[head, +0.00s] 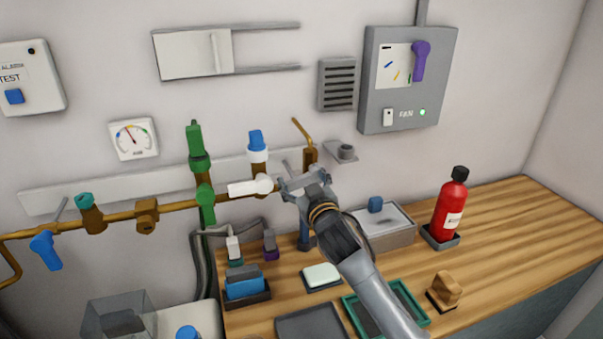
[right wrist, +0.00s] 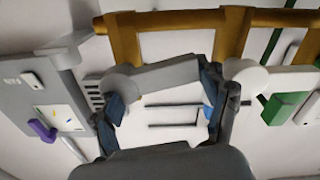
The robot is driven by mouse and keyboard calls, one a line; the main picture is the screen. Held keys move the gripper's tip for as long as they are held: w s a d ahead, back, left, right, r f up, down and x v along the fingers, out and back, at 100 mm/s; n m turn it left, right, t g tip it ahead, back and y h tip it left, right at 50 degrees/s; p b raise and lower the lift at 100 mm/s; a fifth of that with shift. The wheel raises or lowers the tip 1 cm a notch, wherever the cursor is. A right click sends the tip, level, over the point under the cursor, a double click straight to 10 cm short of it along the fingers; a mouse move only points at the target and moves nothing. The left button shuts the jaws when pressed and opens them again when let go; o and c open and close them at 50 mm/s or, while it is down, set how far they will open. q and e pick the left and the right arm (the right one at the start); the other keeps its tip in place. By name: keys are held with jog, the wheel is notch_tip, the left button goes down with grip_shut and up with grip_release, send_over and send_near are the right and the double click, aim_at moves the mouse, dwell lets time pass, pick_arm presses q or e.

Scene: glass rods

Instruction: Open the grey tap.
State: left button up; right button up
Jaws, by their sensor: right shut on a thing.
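The grey tap (right wrist: 155,76) shows in the right wrist view as a thick grey handle with a rounded end, below the brass pipe (right wrist: 185,20). Its handle lies across between the fingers of my right gripper (right wrist: 163,95), which is shut on it. In the head view my right gripper (head: 304,185) is at the right end of the brass pipework and hides most of this tap. My left gripper is not in view.
Close left of my gripper is a white tap (head: 249,187), with a green tap (head: 204,192) beyond it. Below on the wooden counter (head: 522,222) stand a grey box (head: 384,235), a soap dish and trays. A red extinguisher (head: 450,207) stands at the right.

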jog(key=n, duration=0.1)
jog(key=f+n, duration=0.1)
jog(key=shift+n, duration=0.3)
jog(key=o, duration=1.7)
jog(key=v, duration=1.2)
jog(key=shift+r, duration=0.1)
